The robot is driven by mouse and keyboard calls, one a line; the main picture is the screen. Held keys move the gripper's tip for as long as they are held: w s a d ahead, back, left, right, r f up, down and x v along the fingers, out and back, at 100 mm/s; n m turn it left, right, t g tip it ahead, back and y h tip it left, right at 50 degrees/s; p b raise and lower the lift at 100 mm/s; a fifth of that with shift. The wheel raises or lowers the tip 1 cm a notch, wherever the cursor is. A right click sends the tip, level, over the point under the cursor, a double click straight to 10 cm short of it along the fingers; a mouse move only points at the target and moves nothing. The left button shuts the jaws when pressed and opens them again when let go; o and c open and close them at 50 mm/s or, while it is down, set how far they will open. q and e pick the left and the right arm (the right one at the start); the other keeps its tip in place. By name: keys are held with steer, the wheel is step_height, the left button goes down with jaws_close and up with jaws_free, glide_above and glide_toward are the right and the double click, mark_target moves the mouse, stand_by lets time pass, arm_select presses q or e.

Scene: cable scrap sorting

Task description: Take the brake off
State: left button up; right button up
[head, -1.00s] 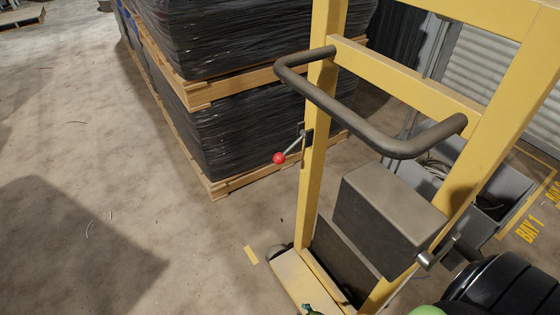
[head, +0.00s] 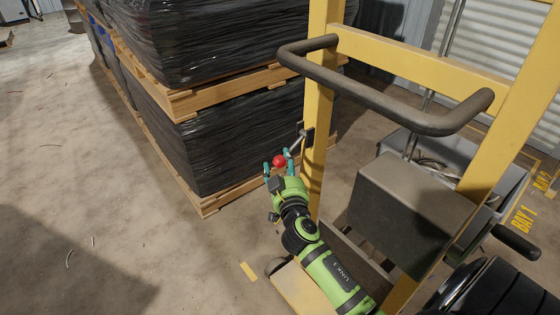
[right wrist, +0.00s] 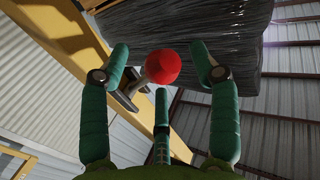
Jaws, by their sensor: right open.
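The brake lever ends in a red ball knob (head: 279,161), on a short metal rod fixed to the left post of a yellow upright frame (head: 316,130). My right gripper (head: 278,164) reaches up from below, its green fingers open around the knob. In the right wrist view the red knob (right wrist: 163,67) sits between the spread fingers (right wrist: 163,75), with gaps visible on both sides. A third finger shows below it. I cannot tell whether any finger touches the knob. My left gripper is not in view.
A dark handlebar (head: 390,100) juts from the yellow frame above and right of the lever. A grey box (head: 410,210) is mounted between the posts. Black-wrapped pallet stacks (head: 230,120) stand close behind the knob. Open concrete floor (head: 80,200) lies to the left.

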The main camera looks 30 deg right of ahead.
steer(key=shift+x, duration=1.1)
jaws_close()
